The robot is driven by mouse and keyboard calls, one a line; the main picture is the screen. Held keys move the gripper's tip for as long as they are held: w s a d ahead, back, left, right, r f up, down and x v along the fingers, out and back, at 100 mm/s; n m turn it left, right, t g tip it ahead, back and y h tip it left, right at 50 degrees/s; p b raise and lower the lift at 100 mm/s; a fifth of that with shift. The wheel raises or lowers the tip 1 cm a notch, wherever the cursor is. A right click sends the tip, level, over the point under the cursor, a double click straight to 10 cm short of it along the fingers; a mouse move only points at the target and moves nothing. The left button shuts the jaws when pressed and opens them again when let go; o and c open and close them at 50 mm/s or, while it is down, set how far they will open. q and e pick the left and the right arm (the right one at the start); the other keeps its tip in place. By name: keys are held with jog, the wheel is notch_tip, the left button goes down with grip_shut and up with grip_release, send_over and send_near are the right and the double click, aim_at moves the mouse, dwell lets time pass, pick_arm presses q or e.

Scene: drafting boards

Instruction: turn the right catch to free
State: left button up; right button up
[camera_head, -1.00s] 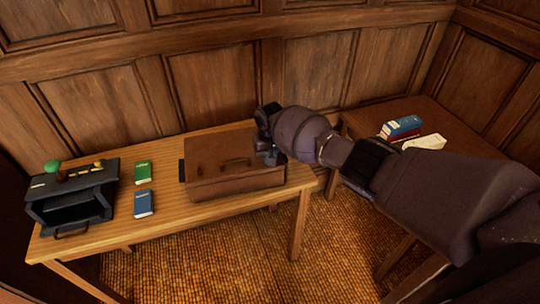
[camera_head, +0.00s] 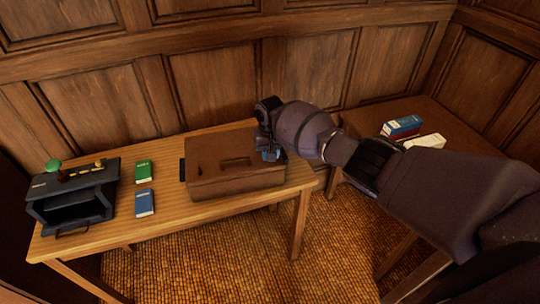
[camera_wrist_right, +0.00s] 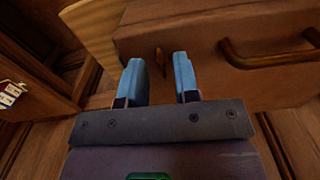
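My right gripper (camera_head: 270,154) is at the right end of the case. In the wrist view, my right gripper's (camera_wrist_right: 159,78) two blue fingers are apart, with the catch seen between and beyond their tips. I cannot tell whether they touch it. My left gripper is not in view.
On the light table (camera_head: 165,205) stand a black box with a green knob (camera_head: 72,195), a green book (camera_head: 142,171) and a blue book (camera_head: 144,202). A darker side table (camera_head: 440,128) at right holds a blue book (camera_head: 401,126) and a white one (camera_head: 426,141). A panelled wall is behind.

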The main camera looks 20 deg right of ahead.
notch_tip(320, 180, up, 9)
dwell(0.4)
dwell(0.4)
jog(key=w+a+r+n+t+y, duration=0.4)
jog(key=w+a+r+n+t, duration=0.15)
jog(key=a+r+t, duration=0.35)
jog(key=s+d+f+m+t+h, duration=0.1)
jog(key=s+d+f, duration=0.4)
jog(key=s, duration=0.9)
jog(key=s+d+f+m+h+b, duration=0.1)
jog(key=s+d+f, duration=0.5)
jog(key=s+f, duration=0.5)
jog(key=s+d+f+m+t+h, duration=0.1)
jog(key=s+d+f, duration=0.4)
jog(key=s, duration=1.2)
notch_tip(320, 180, down, 4)
jog(key=shift+d+r+m+t+h+b, duration=0.15)
jog(key=shift+d+m+t+h+b, duration=0.2)
jog(key=shift+h, duration=0.25)
